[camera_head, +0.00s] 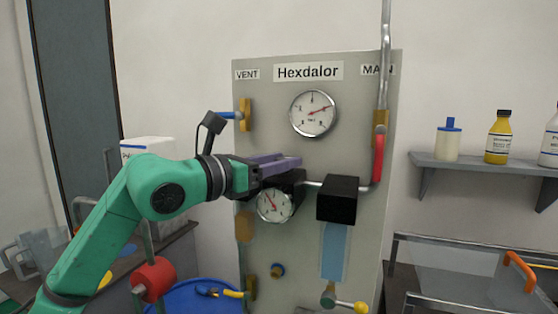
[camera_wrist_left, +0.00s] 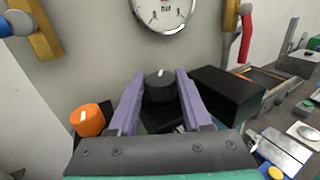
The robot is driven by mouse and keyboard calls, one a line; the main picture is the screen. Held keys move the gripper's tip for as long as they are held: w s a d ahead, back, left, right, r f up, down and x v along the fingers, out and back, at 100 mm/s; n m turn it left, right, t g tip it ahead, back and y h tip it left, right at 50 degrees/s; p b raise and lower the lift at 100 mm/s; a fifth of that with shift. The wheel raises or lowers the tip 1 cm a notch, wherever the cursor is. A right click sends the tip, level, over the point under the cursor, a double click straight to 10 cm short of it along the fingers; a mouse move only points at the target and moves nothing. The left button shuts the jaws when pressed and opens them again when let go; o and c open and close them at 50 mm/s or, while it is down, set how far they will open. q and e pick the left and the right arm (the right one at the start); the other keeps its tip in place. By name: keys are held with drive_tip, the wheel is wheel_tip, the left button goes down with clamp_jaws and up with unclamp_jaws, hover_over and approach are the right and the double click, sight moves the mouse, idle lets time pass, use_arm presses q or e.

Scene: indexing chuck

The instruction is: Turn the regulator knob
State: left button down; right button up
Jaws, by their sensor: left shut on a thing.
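The regulator knob is a round black knob with a white mark on top (camera_wrist_left: 160,86), seen in the left wrist view. The purple fingers of my left gripper (camera_wrist_left: 160,76) stand on both sides of it, shut on it. In the head view my left gripper (camera_head: 287,162) reaches in from the left to the panel (camera_head: 350,75), just above the lower gauge (camera_head: 273,205). The knob is hidden there by the fingers. My right gripper is not in view.
The upper gauge (camera_head: 313,113) sits above the gripper. A black box (camera_head: 337,199) is on the pipe to the right, close to the right finger in the wrist view. An orange knob (camera_wrist_left: 88,120) is left of the fingers. A red lever (camera_head: 378,157) hangs at the panel's right.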

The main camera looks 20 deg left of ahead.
use_arm(q)
drive_tip(key=c, duration=0.6)
unclamp_jaws()
drive_tip(key=shift+s, duration=0.1)
drive_tip(key=shift+s+a+f+b, duration=0.1)
drive_tip(key=shift+s+a+b, duration=0.1)
drive_tip(key=shift+b, duration=0.1)
drive_tip(key=b+v, duration=0.7)
drive_tip(key=v, duration=0.7)
